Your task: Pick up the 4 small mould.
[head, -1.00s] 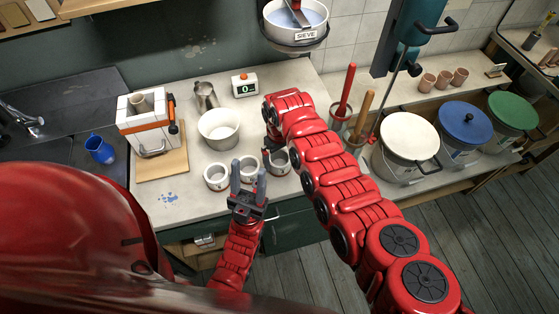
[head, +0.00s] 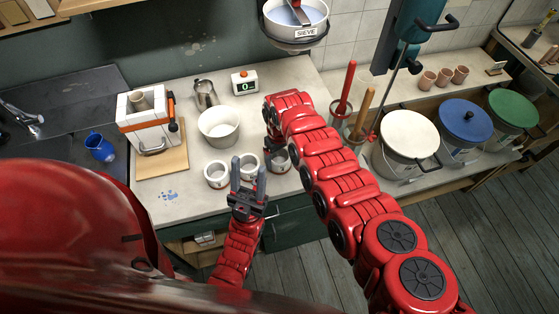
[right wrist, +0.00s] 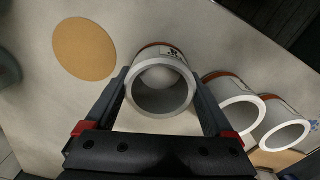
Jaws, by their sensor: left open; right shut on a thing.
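Three small white cup-shaped moulds stand in a row near the front edge of the counter. The right-hand mould (head: 280,162) is partly covered by my right arm. In the right wrist view this mould (right wrist: 160,92) sits between the two fingers of my right gripper (right wrist: 163,85), which is shut on it. It has a brown band and a small dark mark that I cannot read. The middle mould (head: 249,161) and the left mould (head: 216,174) stand beside it. My left gripper (head: 248,176) is open and empty, in front of the middle mould.
A larger white bowl (head: 219,127) stands behind the moulds, with a metal jug (head: 205,94) and a timer (head: 245,83) further back. A press on a wooden board is at left. A round tan disc (right wrist: 84,48) lies near the held mould. Lidded buckets (head: 408,137) are at right.

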